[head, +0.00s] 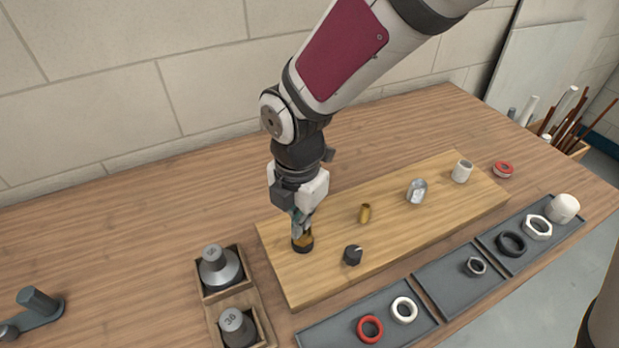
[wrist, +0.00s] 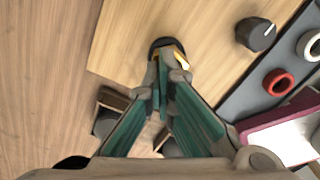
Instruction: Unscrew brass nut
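The brass nut (head: 302,238) sits low in a round black base on the wooden board, at the board's left end. My gripper (head: 302,222) points down right above it, and its fingertips cover part of the nut. In the wrist view, a sliver of the brass nut (wrist: 182,60) and the black rim show beyond my gripper's fingertips (wrist: 166,80). The fingertips are close together. The contact with the nut is hidden, so I cannot tell whether they grip it.
On the board (head: 430,215) stand a small brass piece (head: 364,213), a black knob (head: 353,255), a metal fitting (head: 416,191) and a white cup (head: 462,171). Dark trays (head: 455,290) with rings lie in front. Weights in a wooden holder (head: 208,297) stand at left. The far-left tabletop is mostly clear.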

